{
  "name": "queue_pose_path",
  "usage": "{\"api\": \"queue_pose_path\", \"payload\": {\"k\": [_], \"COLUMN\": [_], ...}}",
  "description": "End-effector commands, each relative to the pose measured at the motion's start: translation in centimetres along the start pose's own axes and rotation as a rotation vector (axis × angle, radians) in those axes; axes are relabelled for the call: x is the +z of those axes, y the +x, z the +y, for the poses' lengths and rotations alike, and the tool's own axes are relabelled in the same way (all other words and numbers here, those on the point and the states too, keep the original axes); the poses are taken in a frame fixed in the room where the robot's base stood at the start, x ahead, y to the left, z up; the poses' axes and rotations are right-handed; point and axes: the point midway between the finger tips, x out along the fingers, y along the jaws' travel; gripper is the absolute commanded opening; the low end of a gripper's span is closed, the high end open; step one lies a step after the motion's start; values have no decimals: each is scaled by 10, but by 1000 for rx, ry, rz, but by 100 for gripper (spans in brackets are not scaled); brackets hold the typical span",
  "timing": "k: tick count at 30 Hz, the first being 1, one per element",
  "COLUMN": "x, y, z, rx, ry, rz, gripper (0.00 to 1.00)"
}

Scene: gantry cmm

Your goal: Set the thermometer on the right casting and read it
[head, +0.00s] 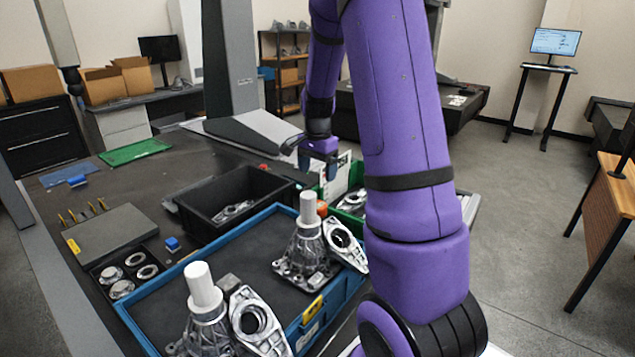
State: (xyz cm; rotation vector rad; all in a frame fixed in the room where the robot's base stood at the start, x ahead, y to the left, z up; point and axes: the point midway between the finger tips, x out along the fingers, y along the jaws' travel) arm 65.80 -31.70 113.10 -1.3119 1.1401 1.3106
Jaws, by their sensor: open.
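The right casting (303,254) is a grey metal housing standing in a blue-rimmed tray (152,288), with a white cylinder (308,207) upright on its top. A similar left casting (206,332) with its own white cylinder (203,284) stands nearer, cut off by the bottom edge. My gripper (325,174) is open, pointing down, behind and slightly right of the right casting's cylinder. It appears apart from the casting. A small orange thing (321,208) shows just below the gripper; I cannot tell whether it is the thermometer. I cannot make out a thermometer for sure.
A black bin (190,211) with metal parts stands behind the tray. A green bin (350,198) and a white panel (338,182) are near my gripper. Flat brackets (257,322) lean beside the castings. A grey upright column (230,60) rises behind.

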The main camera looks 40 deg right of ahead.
Motion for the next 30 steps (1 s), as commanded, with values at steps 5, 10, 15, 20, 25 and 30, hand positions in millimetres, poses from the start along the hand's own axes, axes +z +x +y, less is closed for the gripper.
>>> {"api": "queue_pose_path", "payload": {"k": [5,10,15,20,25,30], "x": [10,49,100,145,189,227], "y": [-17,-57,-101,-135,-162,-179], "z": [1,6,24,48,81,119], "rx": [-15,-73,-141,-196,-249,-290], "ry": [-37,-195,-412,-616,-830,-1043], "rz": [2,15,44,84,142,215], "gripper": [82,82,82,82,82,82]}}
